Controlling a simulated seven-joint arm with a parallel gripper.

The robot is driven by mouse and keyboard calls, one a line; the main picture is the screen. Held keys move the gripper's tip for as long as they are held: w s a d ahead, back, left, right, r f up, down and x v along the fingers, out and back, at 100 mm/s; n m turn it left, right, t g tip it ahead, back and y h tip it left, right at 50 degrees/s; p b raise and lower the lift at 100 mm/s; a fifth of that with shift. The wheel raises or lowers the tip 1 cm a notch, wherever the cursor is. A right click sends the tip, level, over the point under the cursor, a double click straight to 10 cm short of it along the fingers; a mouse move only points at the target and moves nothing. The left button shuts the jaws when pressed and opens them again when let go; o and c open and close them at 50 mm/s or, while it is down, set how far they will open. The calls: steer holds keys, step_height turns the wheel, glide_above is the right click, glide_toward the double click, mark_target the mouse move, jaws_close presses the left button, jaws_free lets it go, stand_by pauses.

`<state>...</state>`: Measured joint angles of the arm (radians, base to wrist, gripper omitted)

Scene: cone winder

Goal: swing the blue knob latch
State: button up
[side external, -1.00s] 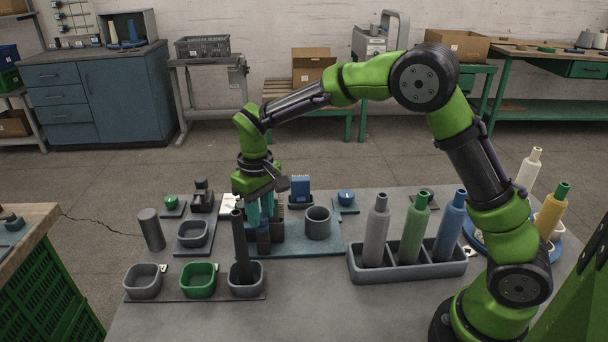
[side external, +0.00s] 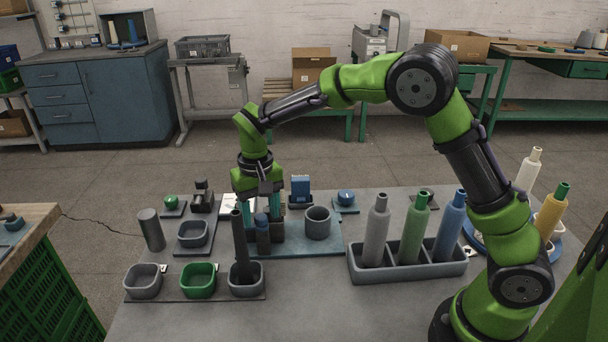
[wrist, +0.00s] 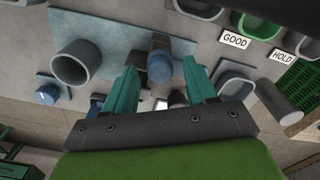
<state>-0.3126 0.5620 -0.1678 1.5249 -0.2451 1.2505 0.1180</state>
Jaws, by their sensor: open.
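A knob with a rounded blue top (side external: 262,219) stands on the blue-grey plate (side external: 310,248), left of the grey cup. In the wrist view the blue knob (wrist: 160,68) shows from above, beside a dark block. My gripper (side external: 262,208) points down over it. Its teal fingers (wrist: 160,86) are spread, one on each side of the knob in the wrist view, with gaps visible. I cannot tell how far down the fingertips reach. A second, low blue knob (side external: 346,197) sits on its own small base farther right.
A grey cup (side external: 318,223) stands close right of my gripper. A tall dark cylinder (side external: 239,250) rises from a tray just left. A rack (side external: 410,271) of bobbins stands right. The front table middle is clear.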

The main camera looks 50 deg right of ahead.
mark_target(261, 216)
steer(key=m, duration=0.4)
steer(key=shift+m, duration=0.4)
steer(key=m, duration=0.7)
steer(key=shift+m, duration=0.4)
steer(key=shift+r+m, duration=0.2)
steer(key=shift+m, duration=0.6)
step_height(261, 216, up, 16)
steer(key=s+d+f+n+t+y, duration=0.1)
steer(key=s+d+n+t, duration=0.1)
steer(key=s+n, duration=0.5)
steer(key=s+d+f+n+t+y, duration=0.1)
steer(key=s+d+n+t, duration=0.2)
steer(key=s, duration=1.2)
steer(key=shift+s+d+f+n+t, duration=0.35)
steer(key=shift+n+t, duration=0.75)
steer(key=shift+n, duration=1)
